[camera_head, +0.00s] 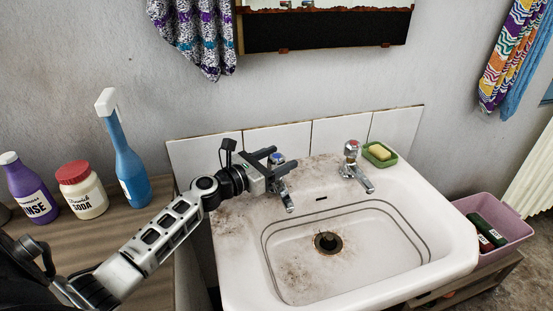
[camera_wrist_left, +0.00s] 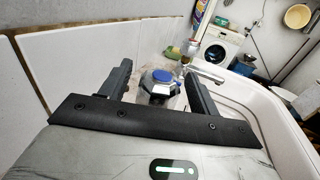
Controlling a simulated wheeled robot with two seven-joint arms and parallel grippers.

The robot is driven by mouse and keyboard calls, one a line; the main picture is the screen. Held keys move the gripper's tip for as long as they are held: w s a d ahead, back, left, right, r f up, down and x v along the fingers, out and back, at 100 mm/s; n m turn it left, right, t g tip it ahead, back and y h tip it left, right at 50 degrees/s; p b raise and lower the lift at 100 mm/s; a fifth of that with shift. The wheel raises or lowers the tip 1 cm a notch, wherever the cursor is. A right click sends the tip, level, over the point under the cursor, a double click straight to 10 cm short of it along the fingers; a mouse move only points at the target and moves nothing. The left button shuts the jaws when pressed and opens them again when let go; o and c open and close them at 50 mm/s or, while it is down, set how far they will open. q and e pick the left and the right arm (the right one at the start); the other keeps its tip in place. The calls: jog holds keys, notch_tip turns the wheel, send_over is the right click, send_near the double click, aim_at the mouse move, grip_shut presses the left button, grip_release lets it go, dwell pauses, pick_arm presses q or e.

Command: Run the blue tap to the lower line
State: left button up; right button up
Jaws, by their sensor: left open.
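The blue tap (camera_head: 278,158) stands at the left back of the white sink; its blue-capped knob also shows in the left wrist view (camera_wrist_left: 161,77). My left gripper (camera_head: 271,163) is open, with its fingers on either side of the knob. I cannot tell whether they touch it. The tap's spout (camera_head: 288,199) points down over the basin, and no water shows. Two dark lines (camera_head: 268,254) run around the basin wall, one above the other. The basin holds no visible water, and the drain (camera_head: 328,243) shows dark and open. My right gripper is not in view.
A red-capped tap (camera_head: 351,150) and a green soap dish (camera_head: 380,154) with yellow soap stand at the right back. A pink bin (camera_head: 503,226) is at right.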

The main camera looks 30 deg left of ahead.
pick_arm(q)
jog(key=c, duration=1)
jog(key=shift+r+y+p, duration=0.1)
jog(key=shift+y+p, duration=0.2)
jog(key=shift+p, duration=0.15)
jog(key=shift+r+n+y+p, duration=0.1)
jog(key=shift+n+y+p, duration=0.6)
jog(key=shift+y+p, duration=0.15)
jog(key=n+y+p, duration=0.2)
jog(key=y, duration=0.2)
jog(key=shift+d+n+t, duration=0.1)
jog(key=shift+n+t, duration=0.3)
jog(key=shift+f+n+y+p, duration=0.2)
jog(key=shift+n+y+p, duration=0.25)
jog(key=shift+n+y, duration=0.9)
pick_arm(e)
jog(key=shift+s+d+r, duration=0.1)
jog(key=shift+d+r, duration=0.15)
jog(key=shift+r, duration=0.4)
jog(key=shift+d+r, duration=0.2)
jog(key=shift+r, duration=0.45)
pick_arm(q)
jog(key=shift+m+g+y, duration=0.25)
jog(key=shift+g+y, duration=0.05)
jog(key=shift+y, duration=0.2)
jog(key=o, duration=1)
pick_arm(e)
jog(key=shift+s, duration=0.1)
